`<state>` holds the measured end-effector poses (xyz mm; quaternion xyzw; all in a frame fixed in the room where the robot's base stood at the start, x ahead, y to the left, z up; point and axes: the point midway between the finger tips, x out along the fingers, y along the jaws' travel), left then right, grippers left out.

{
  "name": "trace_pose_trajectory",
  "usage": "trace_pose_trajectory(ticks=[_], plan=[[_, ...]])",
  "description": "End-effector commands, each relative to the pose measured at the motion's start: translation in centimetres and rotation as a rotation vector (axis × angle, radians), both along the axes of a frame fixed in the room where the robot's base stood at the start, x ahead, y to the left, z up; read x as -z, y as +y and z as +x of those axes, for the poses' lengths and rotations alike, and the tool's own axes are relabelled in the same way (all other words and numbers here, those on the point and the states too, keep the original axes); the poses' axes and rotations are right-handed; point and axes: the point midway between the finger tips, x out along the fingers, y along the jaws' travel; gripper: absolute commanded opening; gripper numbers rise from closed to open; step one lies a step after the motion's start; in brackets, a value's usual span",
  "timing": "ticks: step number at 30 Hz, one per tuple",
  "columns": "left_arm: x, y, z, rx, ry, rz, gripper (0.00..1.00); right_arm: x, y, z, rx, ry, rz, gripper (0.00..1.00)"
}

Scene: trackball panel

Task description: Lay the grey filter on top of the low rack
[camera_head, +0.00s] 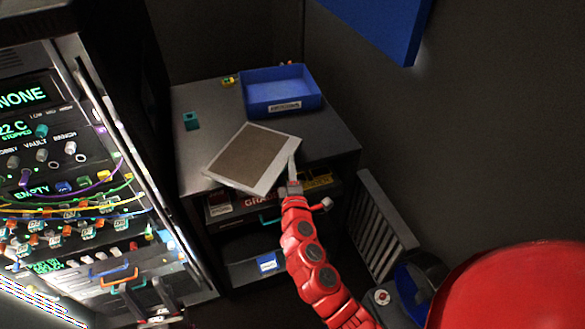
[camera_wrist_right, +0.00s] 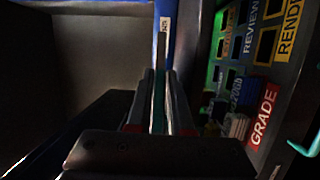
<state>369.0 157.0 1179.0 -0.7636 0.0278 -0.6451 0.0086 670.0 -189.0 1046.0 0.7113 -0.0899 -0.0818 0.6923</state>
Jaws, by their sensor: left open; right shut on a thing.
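The grey filter (camera_head: 246,157) is a flat panel with a pale frame and a brown-grey face. In the head view it is over the front part of the low rack's top (camera_head: 190,150), slightly turned. I cannot tell whether it touches the top. My right gripper (camera_head: 293,180) is shut on the filter's right edge, near the rack's front. In the right wrist view the right gripper (camera_wrist_right: 158,105) has its fingers closed on a thin edge. My left gripper (camera_head: 160,308) is open and empty, low in front of the lit panel.
A blue tray (camera_head: 283,108) with a label stands at the back of the rack top. A teal block (camera_head: 191,121) and a small yellow item (camera_head: 228,82) are also on top. A lit control panel (camera_head: 70,190) with cables is at left. A slatted grey piece (camera_head: 375,235) stands at right.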

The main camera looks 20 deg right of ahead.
Motion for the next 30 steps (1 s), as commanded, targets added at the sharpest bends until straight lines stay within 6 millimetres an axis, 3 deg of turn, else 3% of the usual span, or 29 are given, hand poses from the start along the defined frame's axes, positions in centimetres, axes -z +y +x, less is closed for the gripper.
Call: trace_pose_trajectory(ticks=[2,9,22,23,24,27,30], plan=[[-0.4,0.0,0.0,0.000,0.000,0.000,0.50,-0.1,-0.5,0.5,0.002,0.000,0.000,0.00],[0.3,0.0,0.0,0.000,0.000,0.000,0.50,3.4,-0.6,0.6,0.001,0.002,0.000,0.00],[0.7,0.0,0.0,0.000,0.000,0.000,0.50,4.1,-0.5,0.5,-0.001,0.000,0.000,0.00],[0.6,0.0,0.0,0.000,0.000,0.000,0.50,4.0,-0.5,0.5,-0.001,0.000,0.000,0.23],[0.6,0.0,0.0,0.000,0.000,0.000,0.50,3.9,-0.5,0.5,-0.001,0.000,0.000,0.30],[0.5,0.0,0.0,0.000,0.000,0.000,0.50,3.9,-0.5,0.5,-0.001,0.000,0.000,0.48],[0.5,0.0,0.0,0.000,0.000,0.000,0.50,3.9,-0.5,0.5,-0.001,0.001,-0.001,0.49]])
